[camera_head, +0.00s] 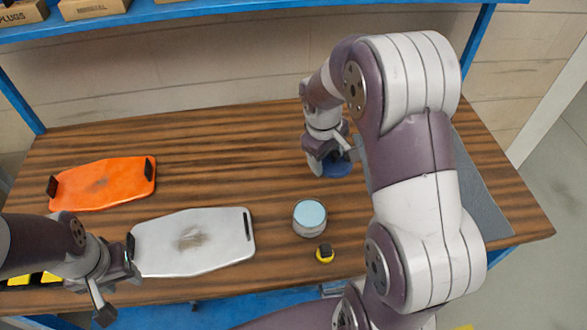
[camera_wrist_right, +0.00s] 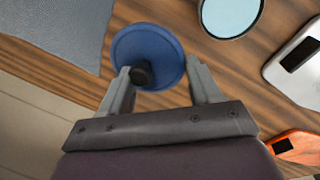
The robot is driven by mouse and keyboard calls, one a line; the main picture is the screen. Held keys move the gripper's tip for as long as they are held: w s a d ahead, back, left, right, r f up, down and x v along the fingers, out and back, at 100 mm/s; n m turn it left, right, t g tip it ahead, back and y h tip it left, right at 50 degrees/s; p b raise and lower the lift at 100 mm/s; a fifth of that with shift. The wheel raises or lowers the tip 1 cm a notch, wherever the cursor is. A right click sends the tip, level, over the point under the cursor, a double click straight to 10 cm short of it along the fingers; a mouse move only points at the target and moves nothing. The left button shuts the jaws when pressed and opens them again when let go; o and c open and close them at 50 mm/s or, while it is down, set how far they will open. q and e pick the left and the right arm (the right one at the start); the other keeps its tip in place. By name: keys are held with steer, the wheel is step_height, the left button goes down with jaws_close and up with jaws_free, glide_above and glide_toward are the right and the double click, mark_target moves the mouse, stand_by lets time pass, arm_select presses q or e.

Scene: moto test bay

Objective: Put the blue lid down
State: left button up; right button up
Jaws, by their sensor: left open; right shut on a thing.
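The blue lid (camera_head: 337,168) is a round dark-blue disc with a black knob, at the table's back right. It shows at the top of the right wrist view (camera_wrist_right: 160,42). My right gripper (camera_head: 328,158) is shut on it, with its fingers (camera_wrist_right: 161,90) at the knob side. I cannot tell whether the lid touches the table. My left gripper (camera_head: 122,280) is open at the front left, beside the left end of a silver-white panel (camera_head: 205,255).
An orange panel (camera_head: 95,190) lies at left. A grey mat (camera_head: 478,195) is at right, partly behind my right arm. Bare wood (camera_head: 230,160) lies back centre.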

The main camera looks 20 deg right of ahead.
glide_above(289, 176)
steer(key=f, duration=0.6)
steer(key=shift+a+f+p, duration=0.3)
steer(key=shift+f+p, duration=0.05)
steer(key=shift+f, duration=0.05)
step_height(289, 176, down, 4)
steer(key=shift+w+f, duration=0.1)
steer(key=shift+f, duration=0.6)
steer(key=o, duration=1.3)
steer(key=shift+o, duration=0.2)
